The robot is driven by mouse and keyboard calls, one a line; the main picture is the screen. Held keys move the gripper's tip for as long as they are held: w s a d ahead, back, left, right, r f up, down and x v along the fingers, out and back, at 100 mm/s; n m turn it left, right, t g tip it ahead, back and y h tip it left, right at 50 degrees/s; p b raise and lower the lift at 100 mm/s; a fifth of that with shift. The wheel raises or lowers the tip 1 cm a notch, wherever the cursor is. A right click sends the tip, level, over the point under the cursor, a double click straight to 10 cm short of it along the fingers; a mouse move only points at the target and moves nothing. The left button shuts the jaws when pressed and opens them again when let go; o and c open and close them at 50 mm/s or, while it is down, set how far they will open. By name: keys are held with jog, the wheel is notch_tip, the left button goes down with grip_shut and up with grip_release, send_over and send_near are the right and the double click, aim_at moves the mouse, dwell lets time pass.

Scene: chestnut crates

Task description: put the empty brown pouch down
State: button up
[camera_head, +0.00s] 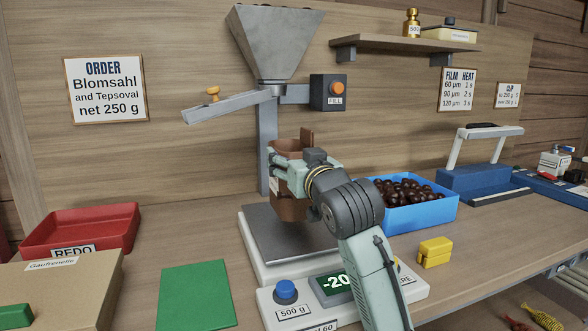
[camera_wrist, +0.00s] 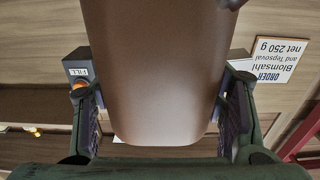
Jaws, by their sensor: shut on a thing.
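The brown pouch (camera_head: 290,208) is upright in my gripper (camera_head: 291,171), above the weighing scale's grey plate (camera_head: 262,243). I cannot tell whether its bottom touches the plate. In the wrist view the pouch (camera_wrist: 155,60) fills the middle, with the fingers of my gripper (camera_wrist: 163,105) pressed along both its sides. The inside of the pouch is hidden. The scale's display (camera_head: 335,283) shows a negative number starting "-20", partly hidden by my arm.
A grey hopper with a chute (camera_head: 232,103) stands behind the scale. A blue crate of chestnuts (camera_head: 425,217) and a yellow block (camera_head: 434,252) are to the right. A green mat (camera_head: 195,296), a red REDO tray (camera_head: 85,226) and a cardboard box (camera_head: 75,285) are to the left.

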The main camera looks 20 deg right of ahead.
jog(key=shift+f, duration=1.25)
jog(key=shift+f, duration=0.2)
jog(key=o, duration=2)
jog(key=shift+c, duration=0.2)
jog(key=shift+r, duration=0.1)
jog(key=shift+s, duration=0.25)
jog(key=s+b, duration=0.1)
jog(key=s, duration=1)
jog(key=shift+s+d+b, duration=0.2)
jog(key=shift+s+b, duration=0.15)
